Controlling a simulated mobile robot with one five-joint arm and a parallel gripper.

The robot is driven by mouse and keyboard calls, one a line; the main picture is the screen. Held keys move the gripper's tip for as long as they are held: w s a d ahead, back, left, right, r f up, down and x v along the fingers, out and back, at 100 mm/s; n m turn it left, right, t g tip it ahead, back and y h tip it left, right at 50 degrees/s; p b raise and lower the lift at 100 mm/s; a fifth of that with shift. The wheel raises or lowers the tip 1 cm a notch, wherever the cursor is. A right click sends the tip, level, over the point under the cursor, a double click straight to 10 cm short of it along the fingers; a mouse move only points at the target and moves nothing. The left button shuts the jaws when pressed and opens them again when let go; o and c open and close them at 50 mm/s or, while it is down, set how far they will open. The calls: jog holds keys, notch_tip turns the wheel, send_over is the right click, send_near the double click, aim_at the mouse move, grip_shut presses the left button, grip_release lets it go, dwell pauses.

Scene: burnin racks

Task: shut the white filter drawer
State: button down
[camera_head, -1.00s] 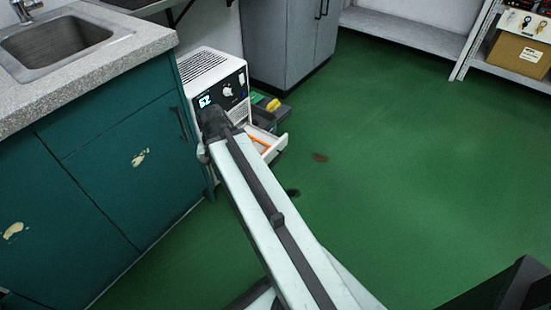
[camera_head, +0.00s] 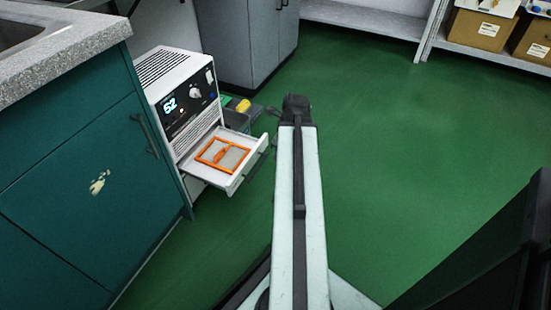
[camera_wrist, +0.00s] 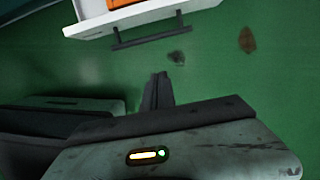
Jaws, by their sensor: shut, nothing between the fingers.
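The white filter drawer (camera_head: 234,183) sticks out open from the lower front of a white cabinet unit (camera_head: 165,70) with a lit display. An orange-framed filter (camera_head: 208,152) lies in the drawer. The drawer front also shows at the top of the wrist view (camera_wrist: 140,20), with its dark bar handle (camera_wrist: 152,40). My gripper (camera_wrist: 161,76) is shut and empty, apart from the handle, with green floor between them. In the head view my arm reaches to the right of the drawer, and my fingers cannot be made out there.
A teal counter (camera_head: 75,180) stands left of the unit. Dark bins (camera_head: 240,117) with a yellow item sit behind the drawer, beside a grey cabinet (camera_head: 245,40). Shelves with cardboard boxes (camera_head: 480,25) are at the back right. The green floor on the right is clear.

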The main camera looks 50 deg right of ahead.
jog(key=w+a+f+b, duration=0.1)
jog(key=w+f+b, duration=0.4)
jog(key=f, duration=0.2)
jog(key=shift+a, duration=0.15)
